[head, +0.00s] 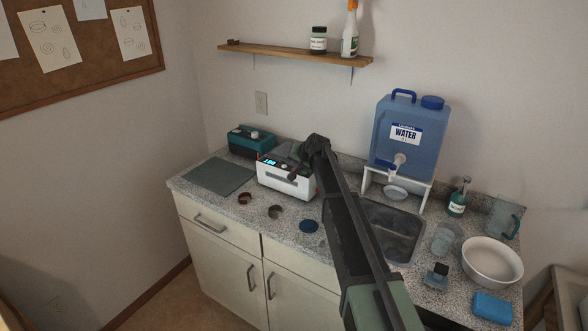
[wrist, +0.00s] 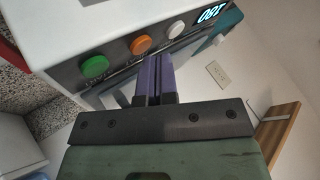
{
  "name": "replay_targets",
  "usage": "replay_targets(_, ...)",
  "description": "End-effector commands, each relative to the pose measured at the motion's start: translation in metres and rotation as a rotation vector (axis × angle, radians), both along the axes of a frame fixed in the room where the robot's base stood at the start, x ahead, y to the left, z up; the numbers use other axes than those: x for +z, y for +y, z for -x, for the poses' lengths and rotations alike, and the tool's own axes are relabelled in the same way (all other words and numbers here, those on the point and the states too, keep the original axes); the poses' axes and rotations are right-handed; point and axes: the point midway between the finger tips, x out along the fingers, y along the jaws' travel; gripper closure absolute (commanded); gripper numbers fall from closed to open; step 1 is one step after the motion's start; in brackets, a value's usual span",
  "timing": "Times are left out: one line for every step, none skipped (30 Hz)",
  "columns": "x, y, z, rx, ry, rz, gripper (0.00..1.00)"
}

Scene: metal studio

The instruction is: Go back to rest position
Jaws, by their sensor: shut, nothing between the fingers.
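My gripper (wrist: 155,78) is shut and empty in the wrist view, its two purple fingers side by side. Its tips are close to the front panel of a white device (wrist: 70,30), near the orange button (wrist: 141,45); I cannot tell if they touch it. A green button (wrist: 95,67) and a white button (wrist: 177,29) sit on either side, and a lit display (wrist: 208,13) is beside them. In the head view my gripper (head: 293,177) is at the front of the white device (head: 285,186), whose right part is partly covered by my arm.
A teal device (head: 252,141) and a grey mat (head: 218,176) are at the left. Two small rings (head: 245,198) (head: 275,211) and a blue disc (head: 309,226) lie in front. A sink (head: 395,232), water tank (head: 408,135) and white bowl (head: 492,261) are right. A shelf (head: 285,51) hangs above.

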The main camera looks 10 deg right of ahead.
Motion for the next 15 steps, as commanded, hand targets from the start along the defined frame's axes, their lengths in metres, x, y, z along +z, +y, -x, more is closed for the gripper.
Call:
replay_targets(0.007, 0.0, 0.0, 0.0, 0.0, 0.0, 1.0)
replay_targets(0.009, 0.0, 0.0, 0.0, 0.0, 0.0, 1.0)
replay_targets(0.01, 0.0, 0.0, 0.0, 0.0, 0.0, 1.0)
replay_targets(0.009, 0.0, 0.0, 0.0, 0.0, 0.0, 1.0)
replay_targets(0.009, 0.0, 0.0, 0.0, 0.0, 0.0, 1.0)
replay_targets(0.008, 0.0, 0.0, 0.0, 0.0, 0.0, 1.0)
replay_targets(0.008, 0.0, 0.0, 0.0, 0.0, 0.0, 1.0)
replay_targets(0.008, 0.0, 0.0, 0.0, 0.0, 0.0, 1.0)
replay_targets(0.008, 0.0, 0.0, 0.0, 0.0, 0.0, 1.0)
replay_targets(0.008, 0.0, 0.0, 0.0, 0.0, 0.0, 1.0)
replay_targets(0.008, 0.0, 0.0, 0.0, 0.0, 0.0, 1.0)
replay_targets(0.01, 0.0, 0.0, 0.0, 0.0, 0.0, 1.0)
replay_targets(0.013, 0.0, 0.0, 0.0, 0.0, 0.0, 1.0)
replay_targets(0.016, 0.0, 0.0, 0.0, 0.0, 0.0, 1.0)
replay_targets(0.021, 0.0, 0.0, 0.0, 0.0, 0.0, 1.0)
